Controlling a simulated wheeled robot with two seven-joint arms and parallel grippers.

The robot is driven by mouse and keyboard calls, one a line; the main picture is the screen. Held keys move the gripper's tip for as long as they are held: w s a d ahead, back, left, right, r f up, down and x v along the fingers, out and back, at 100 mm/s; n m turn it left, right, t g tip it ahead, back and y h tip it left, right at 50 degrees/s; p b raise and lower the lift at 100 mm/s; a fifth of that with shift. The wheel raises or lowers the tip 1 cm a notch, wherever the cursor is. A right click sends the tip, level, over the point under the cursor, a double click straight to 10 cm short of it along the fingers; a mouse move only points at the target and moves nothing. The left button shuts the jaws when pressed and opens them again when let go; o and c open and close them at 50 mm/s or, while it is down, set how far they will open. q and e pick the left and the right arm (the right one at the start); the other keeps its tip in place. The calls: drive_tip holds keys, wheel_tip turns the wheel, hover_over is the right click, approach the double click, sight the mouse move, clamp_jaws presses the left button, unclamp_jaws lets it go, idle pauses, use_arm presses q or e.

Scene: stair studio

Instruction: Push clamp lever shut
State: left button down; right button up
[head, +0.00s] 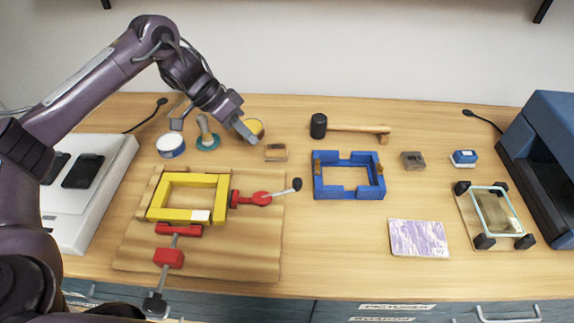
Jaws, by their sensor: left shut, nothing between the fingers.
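A yellow frame (217,181) lies on a wooden board (255,262) at the left of the table. A red clamp (254,198) sits at the frame's right side; its lever (285,190) points right and ends in a black knob. A second red clamp (169,258) sits at the frame's front side; its lever (158,281) points toward the table's front edge, with a dark end. My left gripper (248,134) is shut and empty, behind the yellow frame and apart from both clamps. My right gripper is not in view.
A white and blue roll (171,146), a teal-based handle tool (207,138) and a small wooden block (276,152) stand behind the board. A mallet (345,129), blue frame (346,191) and patterned card (418,238) lie right. The table just right of the board is clear.

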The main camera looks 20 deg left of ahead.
use_arm(q)
drive_tip(key=x, duration=0.9)
drive_tip(key=shift+s+d+f, duration=0.1)
drive_tip(key=shift+d+f, duration=0.05)
drive_tip(key=shift+d, duration=0.05)
drive_tip(key=d, duration=0.1)
drive_tip(key=s+d+p, duration=0.1)
drive_tip(key=shift+s+d, duration=0.3)
drive_tip(key=shift+d, duration=0.1)
drive_tip(key=shift+s+d, duration=0.15)
drive_tip(key=shift+d, duration=0.15)
